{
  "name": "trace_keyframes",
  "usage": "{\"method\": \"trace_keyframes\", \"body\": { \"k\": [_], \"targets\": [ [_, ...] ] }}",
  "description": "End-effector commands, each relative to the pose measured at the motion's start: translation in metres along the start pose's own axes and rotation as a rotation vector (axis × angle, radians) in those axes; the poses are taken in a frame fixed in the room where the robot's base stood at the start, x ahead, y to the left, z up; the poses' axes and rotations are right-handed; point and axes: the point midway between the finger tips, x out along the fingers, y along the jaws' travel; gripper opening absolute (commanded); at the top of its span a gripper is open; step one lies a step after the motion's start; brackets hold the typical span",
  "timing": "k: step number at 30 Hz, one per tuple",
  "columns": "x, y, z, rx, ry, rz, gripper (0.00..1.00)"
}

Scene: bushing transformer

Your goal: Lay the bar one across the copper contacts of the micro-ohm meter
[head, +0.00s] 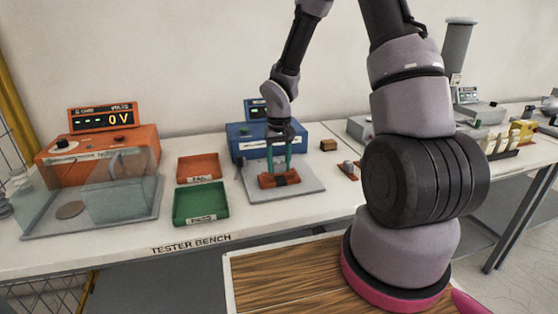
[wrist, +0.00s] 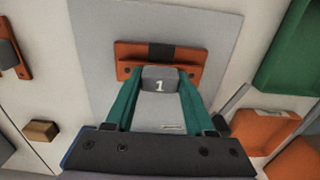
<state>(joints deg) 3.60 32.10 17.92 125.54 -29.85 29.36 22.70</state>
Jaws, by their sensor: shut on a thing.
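My gripper (head: 279,160) has teal fingers and points down over the grey plate (head: 307,190) in front of the blue micro-ohm meter (head: 254,138). I cannot tell whether the bar touches the contacts.
An orange tray (head: 198,167) and a green tray (head: 200,204) stand left of the plate. An orange tester (head: 105,148) with a clear box is farther left.

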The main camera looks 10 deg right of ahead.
Motion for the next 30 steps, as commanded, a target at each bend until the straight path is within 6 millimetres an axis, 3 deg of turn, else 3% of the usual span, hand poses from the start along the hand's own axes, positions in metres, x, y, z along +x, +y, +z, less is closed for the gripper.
{"method": "trace_keyframes", "body": {
  "k": [29, 30],
  "targets": [
    [0.012, 0.0, 0.0, 0.001, 0.0, 0.0, 0.0],
    [0.012, 0.0, 0.0, 0.001, 0.001, 0.0, 0.62]
  ]
}}
